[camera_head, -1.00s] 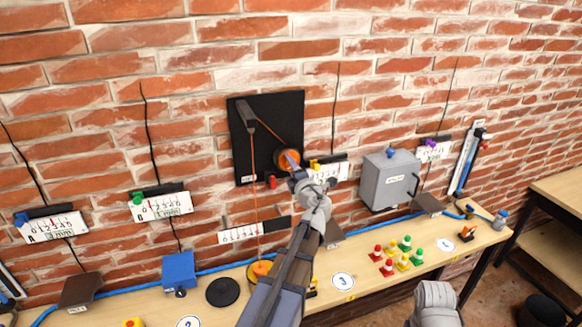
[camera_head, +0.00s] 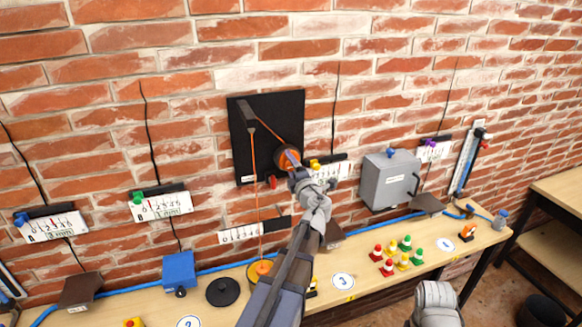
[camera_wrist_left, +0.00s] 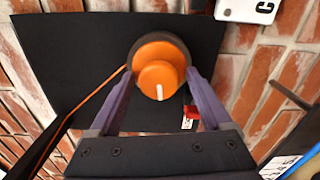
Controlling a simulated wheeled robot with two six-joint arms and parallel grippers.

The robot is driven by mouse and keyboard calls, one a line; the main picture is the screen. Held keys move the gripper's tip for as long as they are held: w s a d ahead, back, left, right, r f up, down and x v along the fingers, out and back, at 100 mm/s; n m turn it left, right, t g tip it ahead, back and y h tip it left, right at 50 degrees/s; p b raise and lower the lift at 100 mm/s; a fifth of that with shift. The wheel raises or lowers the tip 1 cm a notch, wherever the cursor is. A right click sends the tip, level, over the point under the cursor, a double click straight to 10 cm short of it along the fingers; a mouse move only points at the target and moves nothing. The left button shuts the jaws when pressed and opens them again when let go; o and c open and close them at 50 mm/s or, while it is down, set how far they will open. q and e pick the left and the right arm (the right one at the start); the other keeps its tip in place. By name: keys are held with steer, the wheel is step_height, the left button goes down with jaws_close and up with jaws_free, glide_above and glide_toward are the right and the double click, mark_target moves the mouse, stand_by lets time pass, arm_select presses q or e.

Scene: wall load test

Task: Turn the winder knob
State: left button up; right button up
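The orange winder knob (camera_wrist_left: 158,78) has a white pointer line and sits in front of a dark-rimmed orange drum on a black wall panel (camera_head: 280,110). In the wrist view the line points almost straight down. My left gripper (camera_wrist_left: 160,78) has one finger on each side of the knob. A gap shows between the fingers and the knob's front, so it looks open. In the head view the left gripper (camera_head: 289,157) reaches the drum (camera_head: 283,152) and partly hides it. An orange cord (camera_head: 256,190) runs over the bracket and hangs down.
A grey box (camera_head: 388,180) is on the wall to the right. Small red, yellow and green cones (camera_head: 402,256) stand on the wooden bench (camera_head: 365,270). A black disc (camera_head: 222,291) and a blue box (camera_head: 179,271) are to the left. White scales hang along the wall.

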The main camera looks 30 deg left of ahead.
arm_select(q)
steer(key=v, duration=0.8)
steer(key=shift+a, duration=0.1)
stand_by(0.3)
steer(key=shift+w+a+m, duration=0.9)
steer(key=shift+a+m, duration=0.05)
steer(key=shift+m, duration=5.05)
steer(key=shift+w+a+m, duration=0.95)
steer(key=shift+m, duration=5.05)
steer(key=shift+w+a+m, duration=0.9)
steer(key=shift+a+m, duration=0.05)
steer(key=shift+m, duration=5.05)
